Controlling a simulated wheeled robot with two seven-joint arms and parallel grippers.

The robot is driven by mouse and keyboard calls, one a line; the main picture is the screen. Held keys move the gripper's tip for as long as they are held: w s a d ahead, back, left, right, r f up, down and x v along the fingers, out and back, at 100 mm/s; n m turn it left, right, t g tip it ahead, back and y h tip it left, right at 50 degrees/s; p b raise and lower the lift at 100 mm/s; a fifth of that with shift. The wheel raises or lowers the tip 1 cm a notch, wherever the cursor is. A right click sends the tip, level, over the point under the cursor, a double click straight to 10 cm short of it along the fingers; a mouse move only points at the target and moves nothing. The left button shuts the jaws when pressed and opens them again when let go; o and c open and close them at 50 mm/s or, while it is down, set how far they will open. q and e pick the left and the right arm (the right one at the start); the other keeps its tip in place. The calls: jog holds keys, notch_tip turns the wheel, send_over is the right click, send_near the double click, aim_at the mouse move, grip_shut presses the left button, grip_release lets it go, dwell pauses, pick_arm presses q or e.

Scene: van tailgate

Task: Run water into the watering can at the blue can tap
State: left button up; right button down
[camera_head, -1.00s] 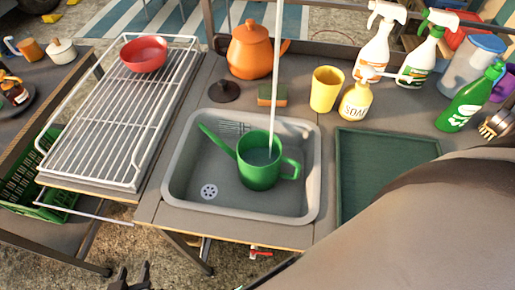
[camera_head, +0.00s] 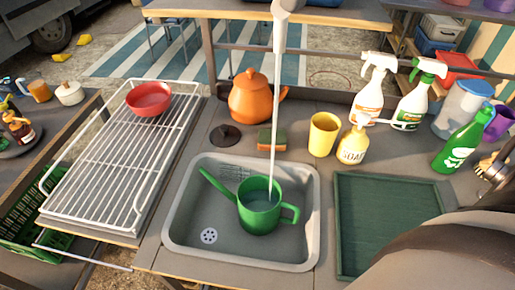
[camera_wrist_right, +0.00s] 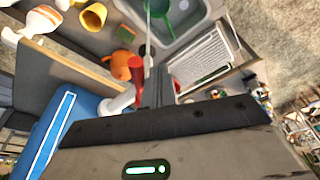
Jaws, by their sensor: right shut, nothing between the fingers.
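The green watering can (camera_head: 259,212) stands upright in the grey sink (camera_head: 183,240), its spout to the left and handle to the right. A thin pale stream (camera_head: 275,105) falls from the whitish tap (camera_head: 284,8) into its open top; liquid shows inside. The tap is cut off by the top edge of the head view. In the right wrist view, my right gripper (camera_wrist_right: 157,88) is shut and empty, close beside a red tap lever (camera_wrist_right: 136,78). I cannot tell whether they touch. The blue can (camera_wrist_right: 52,135) is at lower left there. My left gripper is out of view.
A white rack (camera_head: 120,150) with a red bowl (camera_head: 149,98) is left of the sink. An orange teapot (camera_head: 254,98), yellow cup (camera_head: 323,134), soap bottle (camera_head: 353,146) and spray bottles stand behind and right. A green tray (camera_head: 385,215) is right of the sink.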

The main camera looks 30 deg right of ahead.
jog(key=shift+w+d+r, duration=0.1)
jog(key=shift+d+r, duration=0.35)
jog(key=shift+r, duration=0.55)
jog(key=shift+w+d+r, duration=0.1)
jog(key=shift+d+r, duration=0.35)
jog(key=shift+r, duration=0.6)
jog(key=shift+w+d+r, duration=0.1)
jog(key=shift+d+r, duration=0.35)
jog(key=shift+r, duration=0.55)
